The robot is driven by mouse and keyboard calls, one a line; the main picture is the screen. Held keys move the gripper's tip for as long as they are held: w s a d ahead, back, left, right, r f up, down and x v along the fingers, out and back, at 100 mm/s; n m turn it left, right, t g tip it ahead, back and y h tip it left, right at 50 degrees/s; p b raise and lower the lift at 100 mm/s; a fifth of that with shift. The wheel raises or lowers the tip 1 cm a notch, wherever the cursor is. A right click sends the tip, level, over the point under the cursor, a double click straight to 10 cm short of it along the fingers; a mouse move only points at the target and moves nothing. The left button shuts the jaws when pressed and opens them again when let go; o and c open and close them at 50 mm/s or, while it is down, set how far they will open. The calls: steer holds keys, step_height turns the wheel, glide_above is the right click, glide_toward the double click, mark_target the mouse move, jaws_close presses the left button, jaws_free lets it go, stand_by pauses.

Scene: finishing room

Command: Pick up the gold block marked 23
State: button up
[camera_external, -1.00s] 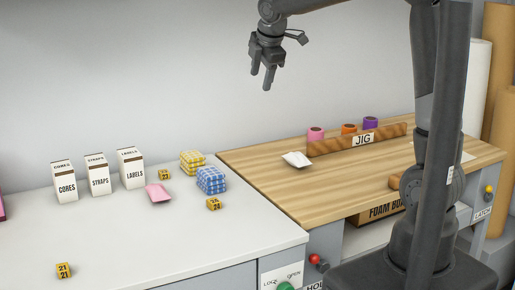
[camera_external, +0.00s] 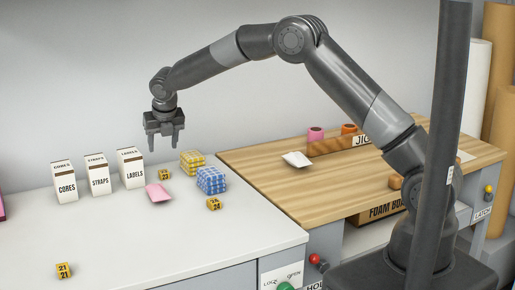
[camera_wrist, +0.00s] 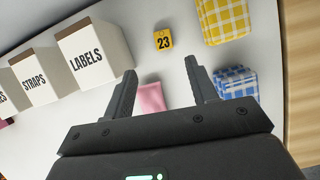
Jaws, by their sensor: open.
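The gold block marked 23 (camera_external: 164,174) lies on the white bench, between the LABELS box and the yellow checked stack. In the wrist view the gold block (camera_wrist: 163,39) shows its number clearly, ahead of my fingertips and roughly between their lines. My gripper (camera_external: 164,151) hangs above the bench, pointing down, open and empty. In the wrist view my gripper (camera_wrist: 160,77) has its two fingers wide apart with nothing between them but a pink packet lying below on the bench.
A LABELS box (camera_external: 131,169) stands left of the block. A yellow checked stack (camera_external: 191,162) and a blue checked stack (camera_external: 211,180) are to its right. The pink packet (camera_external: 158,193) lies in front. Similar gold blocks marked 24 (camera_external: 214,204) and 21 (camera_external: 63,270) lie nearer.

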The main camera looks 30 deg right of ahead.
glide_above(163, 171)
steer(key=s, duration=0.3)
steer(key=f, duration=0.5)
steer(key=shift+w+a, duration=0.2)
steer(key=shift+a, duration=0.05)
steer(key=shift+d+x, duration=0.15)
steer(key=shift+x, duration=1.2)
steer(key=shift+d+x, duration=0.1)
steer(key=shift+x, duration=1.3)
steer(key=shift+s, duration=0.1)
steer(key=shift+c, duration=0.4)
steer(key=shift+r, duration=0.1)
jaws_close()
